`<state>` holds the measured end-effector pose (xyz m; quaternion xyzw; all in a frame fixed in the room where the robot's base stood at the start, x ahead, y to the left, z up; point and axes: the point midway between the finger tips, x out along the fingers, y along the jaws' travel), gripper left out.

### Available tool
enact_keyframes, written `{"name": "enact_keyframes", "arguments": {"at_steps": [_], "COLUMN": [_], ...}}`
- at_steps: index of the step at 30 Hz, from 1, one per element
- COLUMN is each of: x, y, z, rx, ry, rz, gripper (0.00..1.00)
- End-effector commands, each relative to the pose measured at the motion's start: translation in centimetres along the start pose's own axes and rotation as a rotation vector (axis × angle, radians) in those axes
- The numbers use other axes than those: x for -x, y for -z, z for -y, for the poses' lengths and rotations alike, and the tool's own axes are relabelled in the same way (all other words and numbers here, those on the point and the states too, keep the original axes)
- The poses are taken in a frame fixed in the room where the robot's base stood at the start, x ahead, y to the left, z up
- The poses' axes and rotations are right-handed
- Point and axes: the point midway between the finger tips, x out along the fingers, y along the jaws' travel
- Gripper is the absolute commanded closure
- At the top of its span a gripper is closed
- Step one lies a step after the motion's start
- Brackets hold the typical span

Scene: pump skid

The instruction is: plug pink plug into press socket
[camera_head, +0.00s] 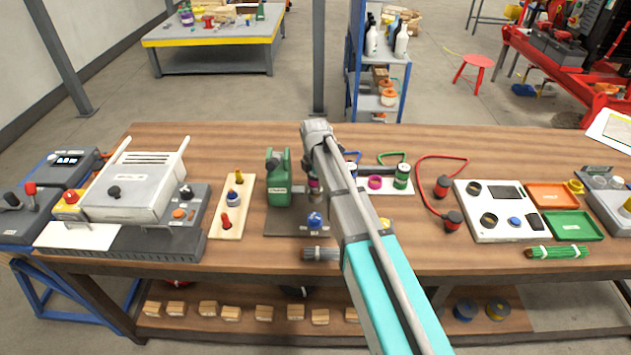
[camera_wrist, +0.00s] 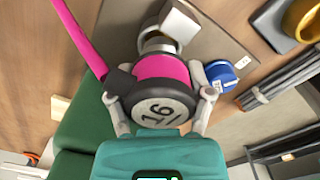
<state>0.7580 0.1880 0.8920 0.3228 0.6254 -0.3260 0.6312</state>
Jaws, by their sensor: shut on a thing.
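My gripper (camera_wrist: 160,95) is shut on the pink plug (camera_wrist: 158,70), one finger on each side of its body. The plug has a dark end cap marked 16, facing the wrist camera, and a pink cable runs to the upper left. Just beyond the plug is a grey ring-shaped socket (camera_wrist: 157,41) with a white flap. The plug lines up roughly with it; whether it is inside is hidden. In the head view, my gripper (camera_head: 316,188) is beside the green press (camera_head: 278,180), above its dark base plate (camera_head: 285,228), and my arm covers much of the area.
A blue knob (camera_wrist: 221,75) is close to the right finger; it also shows in the head view (camera_head: 314,221). A dark bundle (camera_head: 321,254) lies in front. A wooden board (camera_head: 232,207) stands left.

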Motion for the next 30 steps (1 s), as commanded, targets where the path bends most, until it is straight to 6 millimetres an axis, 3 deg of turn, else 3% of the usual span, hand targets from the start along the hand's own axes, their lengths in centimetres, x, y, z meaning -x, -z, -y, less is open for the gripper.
{"name": "enact_keyframes", "arguments": {"at_steps": [30], "x": [-1.5], "y": [0.0], "z": [0.0], "rx": [0.0], "ry": [0.0], "rz": [0.0], "gripper": [0.91]}}
